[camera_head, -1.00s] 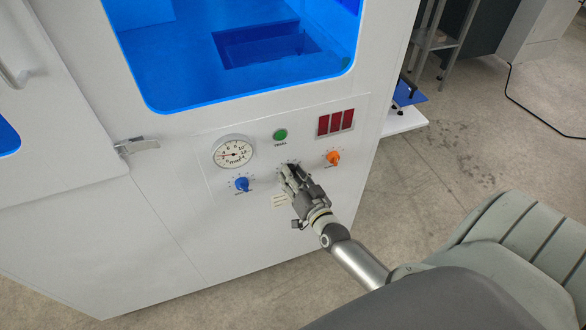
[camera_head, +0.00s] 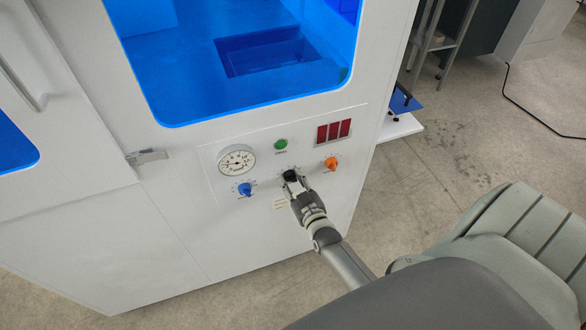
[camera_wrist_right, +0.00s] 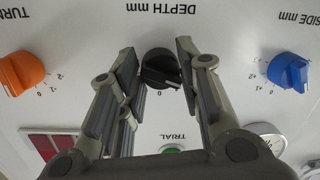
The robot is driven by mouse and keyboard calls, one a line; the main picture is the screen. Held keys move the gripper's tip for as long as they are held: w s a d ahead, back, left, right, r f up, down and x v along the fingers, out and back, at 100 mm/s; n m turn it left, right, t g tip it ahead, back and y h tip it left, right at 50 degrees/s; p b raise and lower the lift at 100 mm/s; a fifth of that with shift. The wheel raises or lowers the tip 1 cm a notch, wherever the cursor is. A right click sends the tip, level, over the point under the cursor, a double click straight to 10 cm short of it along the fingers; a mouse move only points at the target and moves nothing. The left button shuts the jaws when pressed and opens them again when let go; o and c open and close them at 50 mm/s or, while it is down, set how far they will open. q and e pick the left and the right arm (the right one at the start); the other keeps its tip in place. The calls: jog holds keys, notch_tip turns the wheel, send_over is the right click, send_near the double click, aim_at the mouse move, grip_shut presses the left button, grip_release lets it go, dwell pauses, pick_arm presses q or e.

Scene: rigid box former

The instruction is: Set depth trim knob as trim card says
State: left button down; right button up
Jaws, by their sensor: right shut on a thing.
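The black depth knob (camera_head: 289,175) sits on the white machine's front panel. In the right wrist view it is the black knob (camera_wrist_right: 160,70) under the upside-down "DEPTH mm" lettering, with a 0 mark beside it. My right gripper (camera_head: 291,178) is at this knob. In the wrist view its two fingers (camera_wrist_right: 157,62) stand on either side of the knob, shut on it. A small cream card (camera_head: 281,204), perhaps the trim card, is on the panel below the knob, too small to read. My left gripper is out of view.
An orange knob (camera_head: 330,164) and a blue knob (camera_head: 245,189) flank the depth knob. Above are a round gauge (camera_head: 237,161), a green trial button (camera_head: 281,145) and a red display (camera_head: 333,131). The floor right of the machine is clear near the panel.

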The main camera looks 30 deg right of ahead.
dwell(0.4)
jog(key=o, duration=1)
jog(key=v, duration=1.2)
jog(key=shift+f, duration=0.1)
